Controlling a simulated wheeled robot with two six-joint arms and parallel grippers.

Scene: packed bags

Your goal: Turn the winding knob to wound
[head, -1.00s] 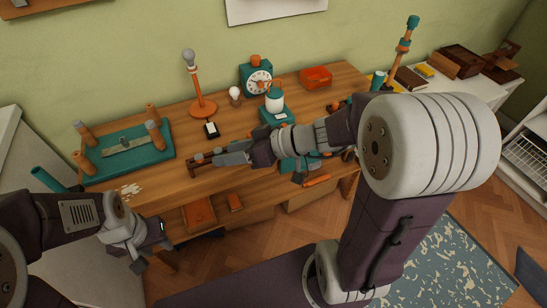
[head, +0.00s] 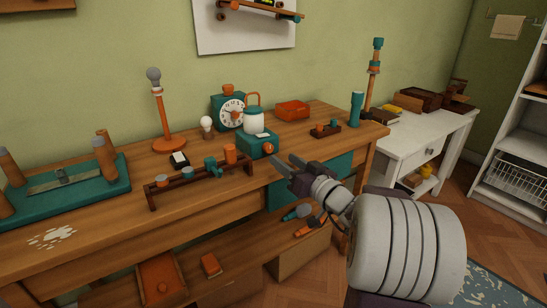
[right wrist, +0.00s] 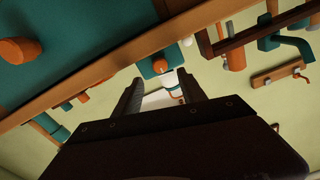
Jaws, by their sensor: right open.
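A teal box (head: 257,144) stands near the front of the wooden workbench, with a pale label on top. A round orange knob (head: 268,147) sits on its front face. I cannot read which setting the knob is at. My right gripper (head: 284,164) is open and empty, to the right of and a little below the box, apart from it. In the right wrist view, the teal box (right wrist: 147,67) and its orange knob (right wrist: 166,70) appear beyond the open fingers (right wrist: 160,80). My left gripper is out of view.
A small dark block with pegs (head: 325,131) lies to the right. Bare benchtop lies between.

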